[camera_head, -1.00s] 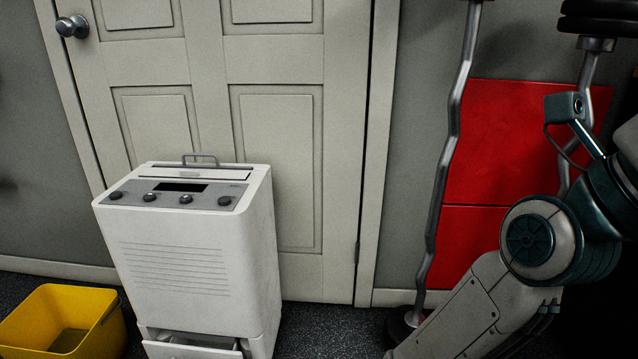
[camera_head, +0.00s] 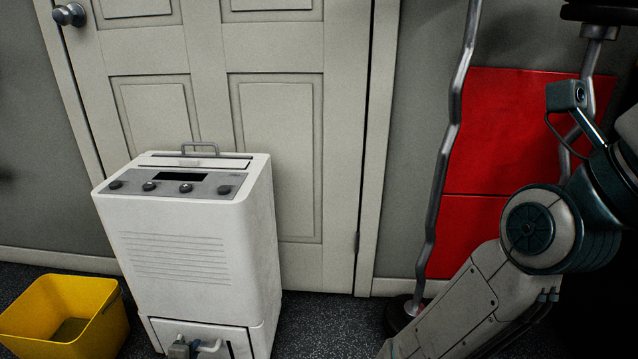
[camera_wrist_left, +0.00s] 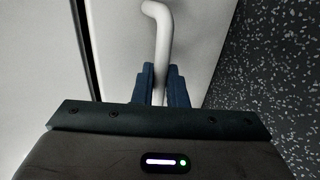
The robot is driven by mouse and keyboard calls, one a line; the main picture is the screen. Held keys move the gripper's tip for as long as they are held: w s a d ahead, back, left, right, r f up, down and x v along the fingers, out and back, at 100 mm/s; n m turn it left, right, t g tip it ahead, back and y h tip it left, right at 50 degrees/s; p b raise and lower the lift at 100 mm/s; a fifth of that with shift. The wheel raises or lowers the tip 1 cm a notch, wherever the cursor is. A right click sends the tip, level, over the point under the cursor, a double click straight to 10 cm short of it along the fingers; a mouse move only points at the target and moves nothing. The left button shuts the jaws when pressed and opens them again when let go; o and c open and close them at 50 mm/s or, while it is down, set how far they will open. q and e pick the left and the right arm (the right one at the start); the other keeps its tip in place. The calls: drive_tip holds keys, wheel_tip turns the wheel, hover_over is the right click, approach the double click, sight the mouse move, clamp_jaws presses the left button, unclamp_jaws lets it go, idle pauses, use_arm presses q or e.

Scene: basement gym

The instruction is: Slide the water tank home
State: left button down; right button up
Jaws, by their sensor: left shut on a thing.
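The white dehumidifier (camera_head: 185,262) stands upright before the door. My left gripper (camera_head: 182,347) is at the tank's front, at the lower edge of the head view. In the left wrist view, its two fingers (camera_wrist_left: 161,86) are shut on the pale bent tank handle (camera_wrist_left: 163,30), with the tank front (camera_wrist_left: 120,45) behind. My right gripper is out of view.
A yellow bin (camera_head: 65,312) stands on the floor left of the dehumidifier. The panelled door (camera_head: 290,160) is behind. Bent metal bars (camera_head: 445,170) and a red panel (camera_head: 490,150) are at the right. Dark speckled floor (camera_head: 325,320) is clear to the dehumidifier's right.

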use_arm(q)
drive_tip(key=shift+w+d, duration=0.1)
drive_tip(key=shift+w, duration=0.3)
drive_tip(key=c, duration=1.4)
unclamp_jaws()
drive_tip(key=shift+o, duration=0.4)
